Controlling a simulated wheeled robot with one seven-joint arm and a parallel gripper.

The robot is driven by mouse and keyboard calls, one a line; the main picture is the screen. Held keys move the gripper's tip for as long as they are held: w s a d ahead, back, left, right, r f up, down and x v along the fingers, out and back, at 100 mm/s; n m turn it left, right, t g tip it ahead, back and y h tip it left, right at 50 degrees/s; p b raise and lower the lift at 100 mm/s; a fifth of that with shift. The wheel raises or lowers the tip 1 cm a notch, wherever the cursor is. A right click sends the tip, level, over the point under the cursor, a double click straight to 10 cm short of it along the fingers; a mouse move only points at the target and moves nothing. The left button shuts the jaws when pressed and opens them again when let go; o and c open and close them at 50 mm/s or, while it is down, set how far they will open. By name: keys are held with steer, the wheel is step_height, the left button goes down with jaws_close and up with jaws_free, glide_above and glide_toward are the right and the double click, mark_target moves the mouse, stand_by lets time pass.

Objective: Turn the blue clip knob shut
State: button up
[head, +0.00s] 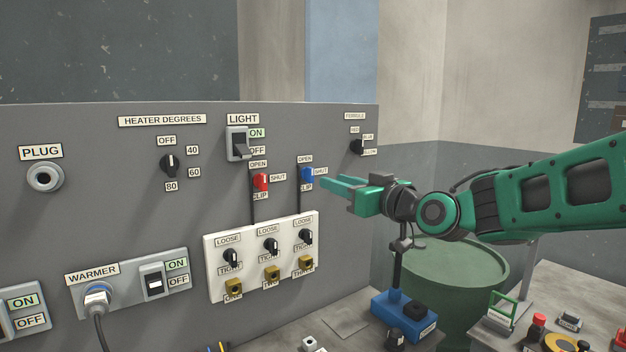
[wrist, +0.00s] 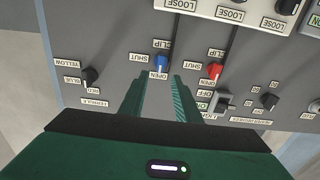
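The blue clip knob (head: 307,174) sits on the grey panel, with OPEN above it, SHUT to its right and CLIP below. It seems to stand upright towards OPEN, but it is small in view. It also shows in the wrist view (wrist: 161,64), upside down, just beyond the gap between my fingertips. My gripper (head: 328,184) is open and empty, its fingers pointing at the panel just right of the blue knob in the head view. In the wrist view my gripper (wrist: 157,88) has a finger to each side of the knob's line, apart from it.
The red clip knob (head: 261,182) is to the left of the blue one. Below is a white plate (head: 214,262) with several black knobs. The black ferrule knob (head: 356,147) is up to the right. A green drum (head: 450,275) stands below my arm.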

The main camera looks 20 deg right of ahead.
mark_target(313, 175)
steer(key=x, duration=0.9)
steer(key=shift+w+a, duration=0.1)
steer(key=shift+w, duration=0.05)
steer(key=c, duration=0.7)
